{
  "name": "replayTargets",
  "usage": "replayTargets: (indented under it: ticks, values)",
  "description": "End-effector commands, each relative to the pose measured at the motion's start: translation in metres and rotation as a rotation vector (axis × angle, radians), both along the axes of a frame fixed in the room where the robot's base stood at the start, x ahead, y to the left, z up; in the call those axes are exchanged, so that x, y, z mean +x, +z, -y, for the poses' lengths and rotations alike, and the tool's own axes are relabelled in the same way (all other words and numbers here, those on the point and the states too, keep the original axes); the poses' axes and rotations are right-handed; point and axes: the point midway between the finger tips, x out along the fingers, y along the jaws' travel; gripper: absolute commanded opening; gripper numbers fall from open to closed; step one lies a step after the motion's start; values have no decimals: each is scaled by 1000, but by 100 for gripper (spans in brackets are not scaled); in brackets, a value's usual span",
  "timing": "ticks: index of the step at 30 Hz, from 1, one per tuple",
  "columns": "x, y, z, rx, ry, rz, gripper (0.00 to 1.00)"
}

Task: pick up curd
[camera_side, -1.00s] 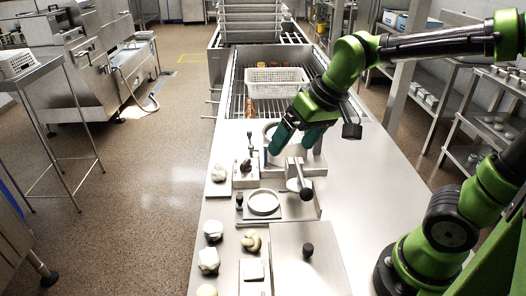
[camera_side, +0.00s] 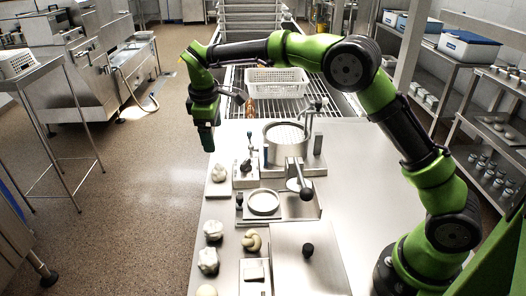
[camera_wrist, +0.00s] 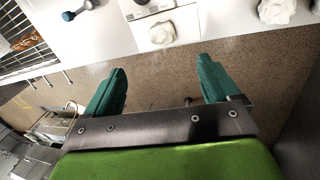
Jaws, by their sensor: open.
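A pale curd lump (camera_side: 218,173) sits on a small white board at the table's left edge. In the wrist view the same lump (camera_wrist: 162,33) lies beyond the fingertips, roughly centred between them.
A metal pot (camera_side: 286,144) with a lever stands right of the lump. A round ring mould (camera_side: 263,202) and a dark-knobbed lever are nearer. A white perforated basket (camera_side: 277,82) stands on the wire rack behind. The table's right side is mostly clear.

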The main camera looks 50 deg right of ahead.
Motion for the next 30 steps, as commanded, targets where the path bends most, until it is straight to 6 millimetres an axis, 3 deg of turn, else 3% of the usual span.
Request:
replayTargets:
  ticks: [6, 12, 20, 30]
  values:
    - [5, -49, 8, 2, -3, -5, 89]
    - [11, -84, 14, 2, -4, -2, 89]
    - [12, -104, 17, 3, -3, -3, 89]
    - [17, -146, 24, 3, -5, 0, 89]
